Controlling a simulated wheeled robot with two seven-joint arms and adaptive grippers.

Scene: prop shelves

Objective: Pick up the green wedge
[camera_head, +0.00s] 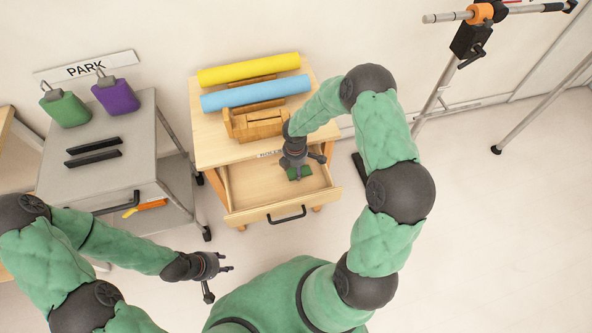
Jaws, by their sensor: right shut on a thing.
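The green wedge (300,173) is a small dark green piece in or just above the open drawer (244,196) of the wooden cabinet. My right gripper (299,169) reaches down over the drawer and is shut on the green wedge. The gripper hides part of the wedge, and I cannot tell whether it touches the drawer floor. My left gripper (220,270) is empty, with its fingers apart, over the floor in front of the cabinet.
A metal stand (440,90) stands at right.

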